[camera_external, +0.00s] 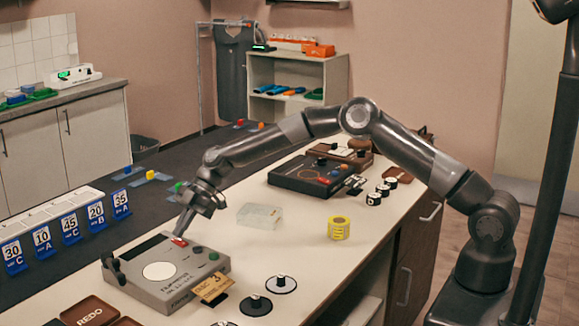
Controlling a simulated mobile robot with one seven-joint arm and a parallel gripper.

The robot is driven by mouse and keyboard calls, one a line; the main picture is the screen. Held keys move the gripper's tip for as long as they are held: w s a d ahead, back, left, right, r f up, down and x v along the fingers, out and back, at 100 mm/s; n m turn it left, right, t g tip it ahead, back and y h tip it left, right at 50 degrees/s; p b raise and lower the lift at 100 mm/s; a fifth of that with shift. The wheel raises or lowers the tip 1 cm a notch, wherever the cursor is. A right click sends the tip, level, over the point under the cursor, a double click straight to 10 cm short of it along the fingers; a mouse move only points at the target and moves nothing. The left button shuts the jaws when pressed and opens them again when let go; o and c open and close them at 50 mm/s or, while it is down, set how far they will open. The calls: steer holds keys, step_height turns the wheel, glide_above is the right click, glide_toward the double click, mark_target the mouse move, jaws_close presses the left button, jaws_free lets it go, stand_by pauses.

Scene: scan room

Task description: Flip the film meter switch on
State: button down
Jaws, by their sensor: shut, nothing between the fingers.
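The film meter (168,277) is a grey box with a white round window, lettering on its front face and a green button at its right. It stands on the near left part of the white counter. A small red part (180,241) shows at its back edge and looks like the switch; its position is too small to tell. My gripper (182,233) is shut and empty, pointing down right at this red part. I cannot tell whether the fingertips touch it.
A tan card (212,288) stands at the meter's right front. A clear block (260,215) and a yellow tape roll (339,228) are on the counter (325,264). A dark panel device (308,177) is farther back. Blue number cards (71,227) stand at left.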

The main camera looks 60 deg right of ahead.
stand_by(0.3)
steer(key=shift+w+f, duration=0.15)
steer(key=shift+f, duration=0.05)
steer(key=shift+s, duration=0.2)
steer(key=shift+s+r, duration=0.1)
steer(key=shift+s, duration=0.55)
